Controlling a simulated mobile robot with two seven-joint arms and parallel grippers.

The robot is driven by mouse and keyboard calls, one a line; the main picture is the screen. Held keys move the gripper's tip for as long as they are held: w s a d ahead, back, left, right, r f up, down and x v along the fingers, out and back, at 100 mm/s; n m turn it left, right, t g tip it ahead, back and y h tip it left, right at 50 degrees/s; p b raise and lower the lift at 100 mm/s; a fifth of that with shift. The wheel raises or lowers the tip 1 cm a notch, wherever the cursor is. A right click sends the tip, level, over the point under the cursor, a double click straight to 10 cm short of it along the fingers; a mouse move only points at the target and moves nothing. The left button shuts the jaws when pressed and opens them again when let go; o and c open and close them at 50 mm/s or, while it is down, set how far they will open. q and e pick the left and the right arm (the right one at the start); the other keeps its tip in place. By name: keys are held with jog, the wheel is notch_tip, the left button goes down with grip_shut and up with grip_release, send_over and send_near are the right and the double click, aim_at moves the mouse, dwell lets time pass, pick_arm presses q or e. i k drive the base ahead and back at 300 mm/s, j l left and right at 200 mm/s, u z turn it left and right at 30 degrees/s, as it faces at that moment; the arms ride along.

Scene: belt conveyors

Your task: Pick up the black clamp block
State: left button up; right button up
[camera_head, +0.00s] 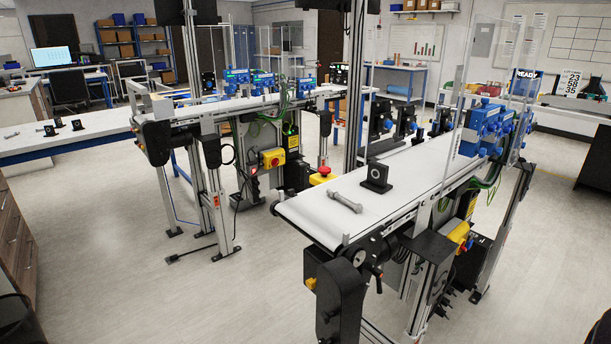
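A black clamp block (376,178) with a round light ring on its face stands upright on the white belt of the near conveyor (408,172), close to the belt's front end. A grey metal rod-like part (345,202) lies on the same belt to its left, apart from it. Similar small black blocks (77,125) sit on the white table at the left. Neither of my grippers shows clearly in this view, and nothing is touching the block on the near belt.
A second conveyor (225,104) stands behind to the left, with a yellow box and red button (322,176) between the two. Blue devices (485,125) and clear panels line the near conveyor's right side. The floor (150,280) at front left is open.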

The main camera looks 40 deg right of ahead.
aim_at(377, 173)
jog(key=u, duration=0.45)
jog(key=i+u, duration=0.1)
jog(key=u, duration=0.8)
jog(key=l+u, duration=0.1)
jog(key=u, duration=0.35)
jog(key=i+l+u, duration=0.1)
jog(key=u, duration=0.85)
jog(key=l+u, duration=0.3)
jog(key=l, duration=0.3)
jog(key=l+u, duration=0.1)
jog(key=l, duration=0.75)
jog(key=k+l+u, duration=0.1)
jog(key=l, duration=0.75)
jog(key=l+z, duration=0.2)
jog(key=z, duration=0.25)
jog(key=i+l+z, duration=0.1)
jog(key=z, duration=1.35)
jog(key=i+l+z, duration=0.1)
jog(key=z, duration=1.85)
jog(key=i+j, duration=0.05)
